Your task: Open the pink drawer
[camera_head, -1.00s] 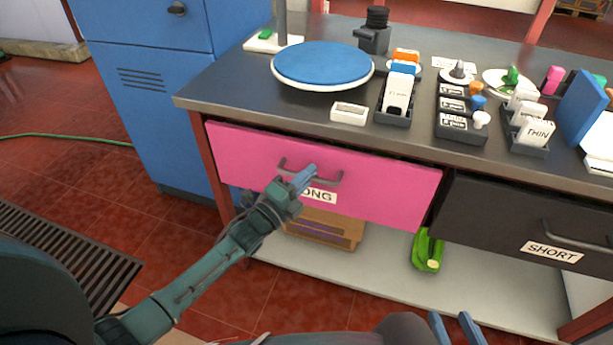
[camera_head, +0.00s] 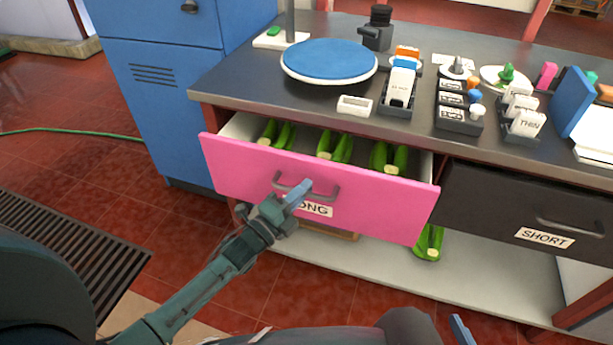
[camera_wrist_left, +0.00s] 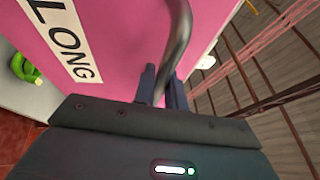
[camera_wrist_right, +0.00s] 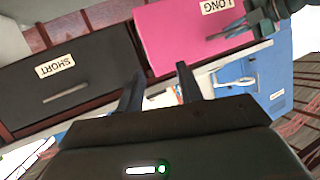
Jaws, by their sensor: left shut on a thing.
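The pink drawer (camera_head: 340,205), labelled LONG, stands partly pulled out under the workbench, with several green stems (camera_head: 335,146) lying inside. Its dark handle (camera_head: 325,195) is on the front; in the left wrist view the handle (camera_wrist_left: 179,40) runs between my left fingers. My left gripper (camera_head: 298,192) is shut on the handle; it also shows in the left wrist view (camera_wrist_left: 162,85). My right gripper (camera_wrist_right: 158,85) is open and empty, away from the drawer. In the right wrist view the pink drawer (camera_wrist_right: 180,35) appears upside down.
A dark drawer labelled SHORT (camera_head: 490,205) sits shut to the right. The bench top (camera_head: 250,85) holds a blue round turntable (camera_head: 328,62) and small boxes. A blue cabinet (camera_head: 165,110) stands at the left. Green stems (camera_head: 429,243) lie on the lower shelf. Red floor is open in front.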

